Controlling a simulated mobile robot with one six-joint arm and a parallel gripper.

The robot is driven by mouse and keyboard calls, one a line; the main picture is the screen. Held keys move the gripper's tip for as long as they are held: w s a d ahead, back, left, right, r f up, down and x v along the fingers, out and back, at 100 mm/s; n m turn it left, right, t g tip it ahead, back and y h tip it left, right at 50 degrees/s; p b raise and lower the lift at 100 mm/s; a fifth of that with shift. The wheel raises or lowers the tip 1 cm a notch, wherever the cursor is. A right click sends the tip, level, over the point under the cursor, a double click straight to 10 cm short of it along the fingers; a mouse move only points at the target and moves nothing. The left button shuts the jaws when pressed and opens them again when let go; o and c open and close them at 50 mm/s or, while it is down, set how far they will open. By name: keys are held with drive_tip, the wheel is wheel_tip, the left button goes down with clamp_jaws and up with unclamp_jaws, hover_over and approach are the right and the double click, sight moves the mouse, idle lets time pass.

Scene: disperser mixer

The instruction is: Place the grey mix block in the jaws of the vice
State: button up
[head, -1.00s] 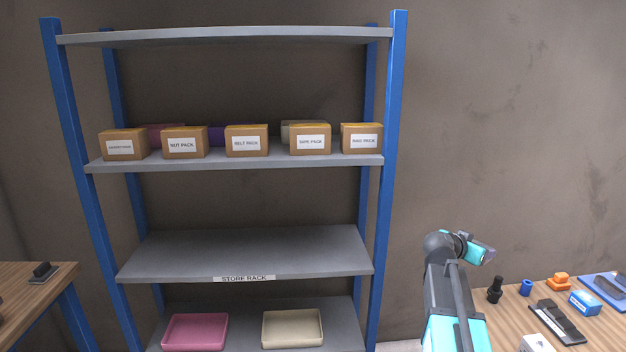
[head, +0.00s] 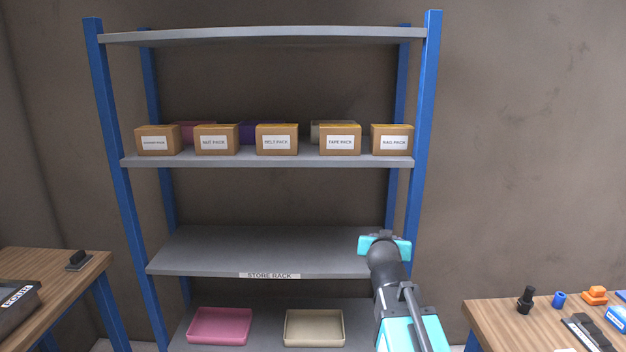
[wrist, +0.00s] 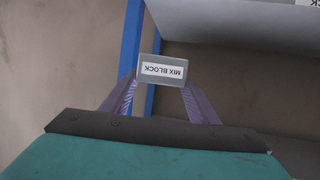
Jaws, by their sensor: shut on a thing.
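The grey mix block (wrist: 162,71) is between the fingers of my gripper (wrist: 161,88) in the wrist view, with its white "MIX BLOCK" label upside down. The gripper is shut on it and holds it up in the air. In the head view my arm reaches up in front of the right side of the store rack, and the block is hidden behind the arm's end. No vice can be made out in these frames.
The store rack (head: 210,256) with blue posts holds several cardboard packs and trays. A wooden bench (head: 490,325) at right carries a black part (head: 525,300), a blue part (head: 559,299) and an orange part (head: 595,295). Another bench (head: 75,275) stands at left.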

drive_tip(key=shift+s+a+r+n+y, duration=0.1)
drive_tip(key=shift+a+r+n+y, duration=0.2)
drive_tip(key=shift+a+n+y, duration=0.3)
drive_tip(key=shift+a+r+n+y, duration=0.3)
drive_tip(key=shift+a+n+y, duration=0.1)
drive_tip(key=shift+a+y, duration=0.25)
drive_tip(key=shift+s+a+r+n+y, duration=0.1)
drive_tip(key=shift+a+r+n+y, duration=0.2)
drive_tip(key=shift+a+n+y, duration=0.35)
